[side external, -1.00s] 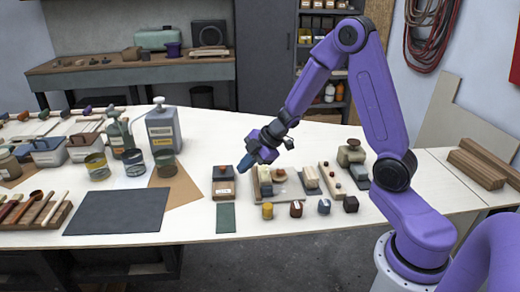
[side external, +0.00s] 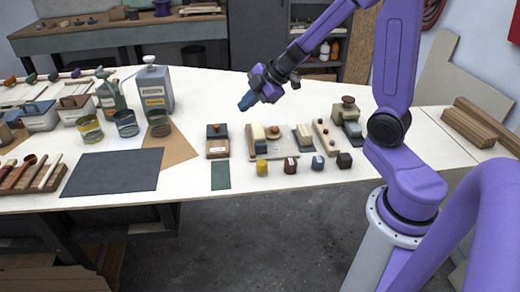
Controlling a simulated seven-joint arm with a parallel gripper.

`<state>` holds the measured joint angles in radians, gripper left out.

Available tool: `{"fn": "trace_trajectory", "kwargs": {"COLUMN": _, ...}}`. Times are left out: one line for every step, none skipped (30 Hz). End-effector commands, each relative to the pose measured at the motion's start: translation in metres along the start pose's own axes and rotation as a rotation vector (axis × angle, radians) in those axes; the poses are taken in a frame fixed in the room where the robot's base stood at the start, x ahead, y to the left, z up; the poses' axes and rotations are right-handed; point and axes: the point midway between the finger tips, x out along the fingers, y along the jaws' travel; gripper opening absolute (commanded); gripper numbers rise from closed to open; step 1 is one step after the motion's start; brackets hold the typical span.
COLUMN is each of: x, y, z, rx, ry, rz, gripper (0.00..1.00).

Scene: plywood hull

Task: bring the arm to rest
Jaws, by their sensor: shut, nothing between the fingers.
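My gripper (side external: 245,102) is at the end of my purple arm, pointing down and to the left. Its blue fingertips are shut with nothing between them. It hangs in the air above the white table (side external: 320,205), over the area behind the small dark block with a knob (side external: 217,143) and the tray of small pieces (side external: 272,142). It appears apart from everything on the table.
Left of my gripper stand a grey canister (side external: 153,92), several open tins (side external: 157,124) and a dark mat (side external: 110,172). Small blocks (side external: 290,166) line the front edge. Wooden planks (side external: 478,124) lie at the right. The table's back middle is clear.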

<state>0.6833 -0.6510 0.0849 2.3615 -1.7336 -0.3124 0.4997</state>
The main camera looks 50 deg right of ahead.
Motion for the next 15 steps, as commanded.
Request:
{"fn": "trace_trajectory", "kwargs": {"x": -0.002, "y": 0.000, "z": -0.011, "rx": 0.003, "ry": -0.003, "rz": 0.031, "gripper": 0.00}}
{"fn": "trace_trajectory", "kwargs": {"x": -0.003, "y": 0.000, "z": -0.017, "rx": 0.012, "ry": -0.010, "rz": 0.050, "gripper": 0.00}}
{"fn": "trace_trajectory", "kwargs": {"x": -0.005, "y": -0.001, "z": -0.025, "rx": 0.023, "ry": -0.019, "rz": 0.073, "gripper": 0.00}}
{"fn": "trace_trajectory", "kwargs": {"x": -0.007, "y": -0.002, "z": -0.030, "rx": 0.034, "ry": -0.027, "rz": 0.089, "gripper": 0.00}}
{"fn": "trace_trajectory", "kwargs": {"x": -0.009, "y": -0.004, "z": -0.034, "rx": 0.045, "ry": -0.036, "rz": 0.101, "gripper": 0.00}}
{"fn": "trace_trajectory", "kwargs": {"x": -0.012, "y": -0.007, "z": -0.039, "rx": 0.061, "ry": -0.048, "rz": 0.116, "gripper": 0.00}}
{"fn": "trace_trajectory", "kwargs": {"x": -0.014, "y": -0.011, "z": -0.043, "rx": 0.073, "ry": -0.058, "rz": 0.123, "gripper": 0.00}}
{"fn": "trace_trajectory", "kwargs": {"x": -0.017, "y": -0.015, "z": -0.047, "rx": 0.085, "ry": -0.068, "rz": 0.128, "gripper": 0.00}}
{"fn": "trace_trajectory", "kwargs": {"x": -0.020, "y": -0.021, "z": -0.051, "rx": 0.103, "ry": -0.084, "rz": 0.131, "gripper": 0.00}}
{"fn": "trace_trajectory", "kwargs": {"x": -0.023, "y": -0.027, "z": -0.053, "rx": 0.116, "ry": -0.096, "rz": 0.130, "gripper": 0.00}}
{"fn": "trace_trajectory", "kwargs": {"x": -0.026, "y": -0.033, "z": -0.056, "rx": 0.130, "ry": -0.107, "rz": 0.127, "gripper": 0.00}}
{"fn": "trace_trajectory", "kwargs": {"x": -0.030, "y": -0.042, "z": -0.059, "rx": 0.146, "ry": -0.126, "rz": 0.119, "gripper": 0.00}}
{"fn": "trace_trajectory", "kwargs": {"x": -0.033, "y": -0.050, "z": -0.061, "rx": 0.159, "ry": -0.139, "rz": 0.111, "gripper": 0.00}}
{"fn": "trace_trajectory", "kwargs": {"x": -0.037, "y": -0.058, "z": -0.062, "rx": 0.172, "ry": -0.153, "rz": 0.099, "gripper": 0.00}}
{"fn": "trace_trajectory", "kwargs": {"x": -0.042, "y": -0.069, "z": -0.063, "rx": 0.188, "ry": -0.173, "rz": 0.080, "gripper": 0.00}}
